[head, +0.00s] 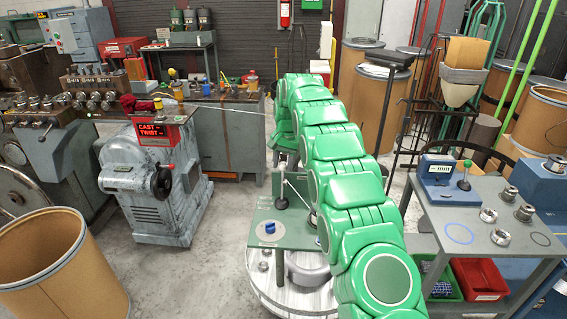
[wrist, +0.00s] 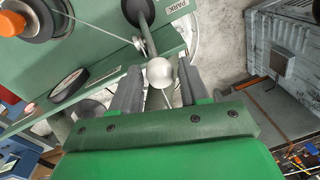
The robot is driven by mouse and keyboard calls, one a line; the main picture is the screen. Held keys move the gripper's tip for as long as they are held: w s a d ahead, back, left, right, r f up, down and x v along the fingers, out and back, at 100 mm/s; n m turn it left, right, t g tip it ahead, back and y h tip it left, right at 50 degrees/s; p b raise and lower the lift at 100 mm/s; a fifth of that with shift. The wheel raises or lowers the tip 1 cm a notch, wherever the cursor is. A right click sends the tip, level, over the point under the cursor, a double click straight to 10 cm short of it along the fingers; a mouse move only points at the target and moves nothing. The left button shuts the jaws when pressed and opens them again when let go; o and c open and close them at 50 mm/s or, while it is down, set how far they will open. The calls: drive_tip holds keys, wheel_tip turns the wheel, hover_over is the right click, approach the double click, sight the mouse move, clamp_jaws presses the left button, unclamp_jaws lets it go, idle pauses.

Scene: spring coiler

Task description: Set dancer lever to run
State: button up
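In the wrist view, a pale round ball knob (wrist: 160,73) on a thin rod shows between the two fingers of my gripper (wrist: 158,78). The fingers are apart, with a gap on both sides of the ball. A dark rod with a black end (wrist: 138,12) and a small pulley (wrist: 138,42) lie beyond it, near a label reading PARK (wrist: 178,5). I cannot tell which of these parts is the dancer lever. In the head view, the green stand (head: 262,243) shows left of my arm, with thin rods above it; my gripper is hidden behind the arm.
In the head view, a grey machine (head: 160,190) with a red "CAST TWIST" display stands left of the stand. A cardboard drum (head: 60,262) is at the lower left. A table with gauges and rings (head: 462,212) is close on the right. Concrete floor is open between machine and stand.

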clamp_jaws()
drive_tip(key=shift+s, duration=0.35)
drive_tip(key=shift+s+r+t, duration=0.2)
drive_tip(key=shift+s+t, duration=0.35)
drive_tip(key=shift+t, duration=0.05)
drive_tip(key=shift+s+r, duration=0.1)
drive_tip(key=shift+r, duration=0.05)
drive_tip(key=s+f+t, duration=0.1)
drive_tip(key=s+t, duration=0.5)
drive_tip(key=s, duration=0.4)
drive_tip(key=shift+s+f, duration=0.3)
drive_tip(key=shift+s, duration=0.05)
idle(0.8)
drive_tip(key=shift+s+f, duration=0.1)
drive_tip(key=shift+f, duration=0.05)
